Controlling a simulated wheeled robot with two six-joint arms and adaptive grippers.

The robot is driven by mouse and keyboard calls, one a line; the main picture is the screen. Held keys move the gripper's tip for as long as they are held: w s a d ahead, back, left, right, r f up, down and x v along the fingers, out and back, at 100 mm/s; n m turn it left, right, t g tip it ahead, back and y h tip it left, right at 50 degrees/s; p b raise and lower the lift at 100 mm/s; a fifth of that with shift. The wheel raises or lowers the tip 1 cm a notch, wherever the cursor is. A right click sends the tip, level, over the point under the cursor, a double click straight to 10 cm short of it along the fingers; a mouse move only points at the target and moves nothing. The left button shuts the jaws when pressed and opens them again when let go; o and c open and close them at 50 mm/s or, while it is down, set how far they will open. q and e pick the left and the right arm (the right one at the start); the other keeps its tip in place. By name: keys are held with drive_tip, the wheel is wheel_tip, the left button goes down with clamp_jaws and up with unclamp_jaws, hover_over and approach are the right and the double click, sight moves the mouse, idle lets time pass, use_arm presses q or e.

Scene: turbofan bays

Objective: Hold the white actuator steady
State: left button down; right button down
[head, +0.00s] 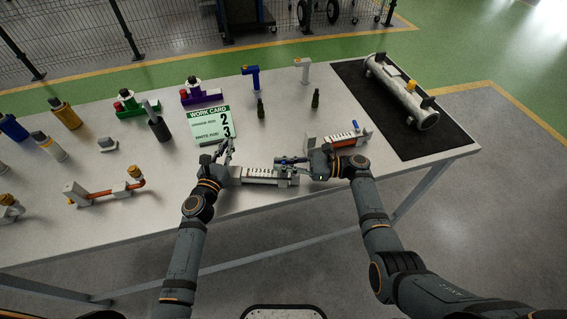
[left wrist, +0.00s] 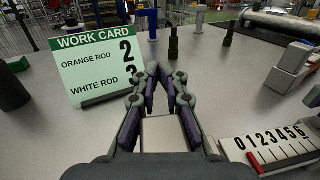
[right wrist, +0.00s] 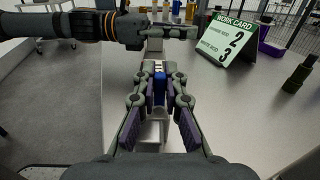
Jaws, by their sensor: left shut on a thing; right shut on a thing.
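The white actuator (head: 262,174) lies near the table's front edge, a pale block with a 0 to 6 scale. In the left wrist view its scale (left wrist: 275,147) shows at the right, with a red mark near the low numbers. My left gripper (head: 229,148) is shut at the actuator's left end, its fingers over the pale end block (left wrist: 165,132). My right gripper (head: 283,160) is shut on a blue knob (right wrist: 159,88) at the actuator's right end. The fingers hide part of both contacts.
A green work card (head: 213,126) reads orange rod 2, white rod 3. A second actuator (head: 342,139) with an orange rod stands just behind my right gripper. A grey cylinder (head: 402,92) lies on the black mat (head: 350,78). Several fittings stand at the left.

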drive_tip(key=c, duration=1.4)
unclamp_jaws()
drive_tip(key=d, duration=1.2)
drive_tip(key=shift+s, duration=0.4)
use_arm(q)
drive_tip(key=c, duration=1.3)
unclamp_jaws()
drive_tip(key=shift+c, duration=0.2)
